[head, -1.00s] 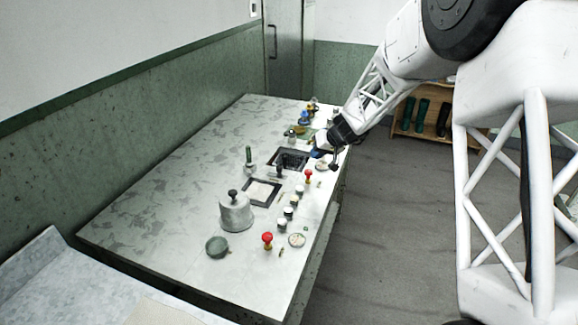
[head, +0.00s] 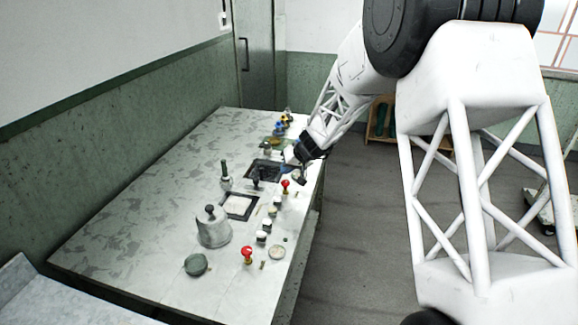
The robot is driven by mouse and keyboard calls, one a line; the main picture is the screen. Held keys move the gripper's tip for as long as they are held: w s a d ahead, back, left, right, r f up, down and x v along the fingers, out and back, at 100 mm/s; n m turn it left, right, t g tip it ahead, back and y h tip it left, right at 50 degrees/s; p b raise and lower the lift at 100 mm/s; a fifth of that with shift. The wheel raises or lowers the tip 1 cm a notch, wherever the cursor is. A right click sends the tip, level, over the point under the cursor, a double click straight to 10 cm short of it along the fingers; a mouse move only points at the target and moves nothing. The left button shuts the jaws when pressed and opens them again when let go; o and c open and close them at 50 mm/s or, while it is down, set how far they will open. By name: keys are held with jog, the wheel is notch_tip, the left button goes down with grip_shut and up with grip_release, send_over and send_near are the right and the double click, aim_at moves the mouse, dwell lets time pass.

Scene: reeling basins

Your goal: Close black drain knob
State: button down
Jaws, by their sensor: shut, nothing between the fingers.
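A small black knob (head: 257,176) stands upright on the table between a dark square basin (head: 272,164) and a pale-bottomed basin with a dark frame (head: 240,206). Another black knob (head: 210,210) tops a grey bell-shaped body (head: 214,232) nearer the front. I cannot tell which one is the drain knob, or whether it is open. My gripper (head: 301,178) is shut and empty at the table's right edge, to the right of the dark basin and apart from both knobs. Its fingers are small and hard to make out.
Red knobs (head: 247,254) and several small white-topped pieces (head: 262,237) line the right side. A green round piece (head: 196,264) lies in front. The table's left part (head: 140,225) is clear.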

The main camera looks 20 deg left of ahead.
aim_at(256, 183)
jog(key=x, duration=0.6)
jog(key=shift+a+f, duration=0.25)
jog(key=shift+a, duration=0.15)
jog(key=shift+s+a+r, duration=0.15)
jog(key=shift+s+a, duration=0.25)
jog(key=shift+a, duration=0.4)
jog(key=shift+s+a+r, duration=0.15)
jog(key=shift+s+a, duration=0.3)
jog(key=shift+a, duration=0.3)
jog(key=shift+a, duration=2.25)
